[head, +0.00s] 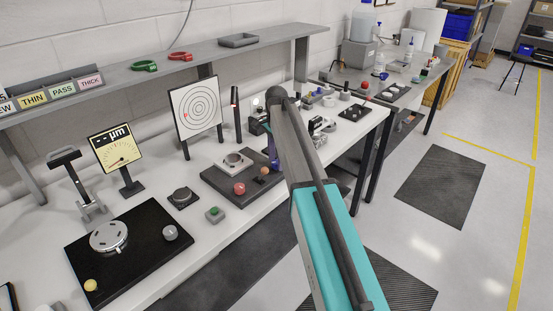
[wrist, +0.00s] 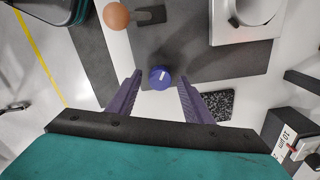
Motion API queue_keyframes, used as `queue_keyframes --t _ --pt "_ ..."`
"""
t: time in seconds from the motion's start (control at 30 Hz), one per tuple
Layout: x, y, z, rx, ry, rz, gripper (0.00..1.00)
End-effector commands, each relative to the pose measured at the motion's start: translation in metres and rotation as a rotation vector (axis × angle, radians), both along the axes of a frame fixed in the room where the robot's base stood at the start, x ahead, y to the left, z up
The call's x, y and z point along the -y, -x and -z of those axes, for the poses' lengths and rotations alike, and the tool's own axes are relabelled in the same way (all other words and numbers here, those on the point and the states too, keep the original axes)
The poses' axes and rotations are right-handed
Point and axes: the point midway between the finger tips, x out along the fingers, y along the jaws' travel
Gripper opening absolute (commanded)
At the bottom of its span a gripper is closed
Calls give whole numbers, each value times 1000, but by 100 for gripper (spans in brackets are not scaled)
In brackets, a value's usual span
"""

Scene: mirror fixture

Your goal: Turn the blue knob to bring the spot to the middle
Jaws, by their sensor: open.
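The blue knob (wrist: 160,79) has a white line on its top and shows in the wrist view on the dark base plate (wrist: 205,62). My gripper (wrist: 160,82) is open, its purple fingers on either side of the knob with gaps showing. The target screen (head: 199,103) with concentric rings stands behind the plate. A small red spot (head: 186,116) shows at its left, off the middle.
An orange ball knob (wrist: 116,16) is near the blue one in the wrist view. A red knob (head: 239,188) and a square mount (head: 234,161) are also on the plate. A dark post (head: 236,112) stands by the screen.

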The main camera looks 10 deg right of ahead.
Motion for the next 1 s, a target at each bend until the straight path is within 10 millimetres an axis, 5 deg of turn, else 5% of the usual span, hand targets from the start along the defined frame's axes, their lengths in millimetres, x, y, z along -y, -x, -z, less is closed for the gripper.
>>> queue_keyframes --t 0.37,1.0 --pt "0 -1 -15 1 0 -1 46" --pt "0 -2 -98 2 0 0 46"
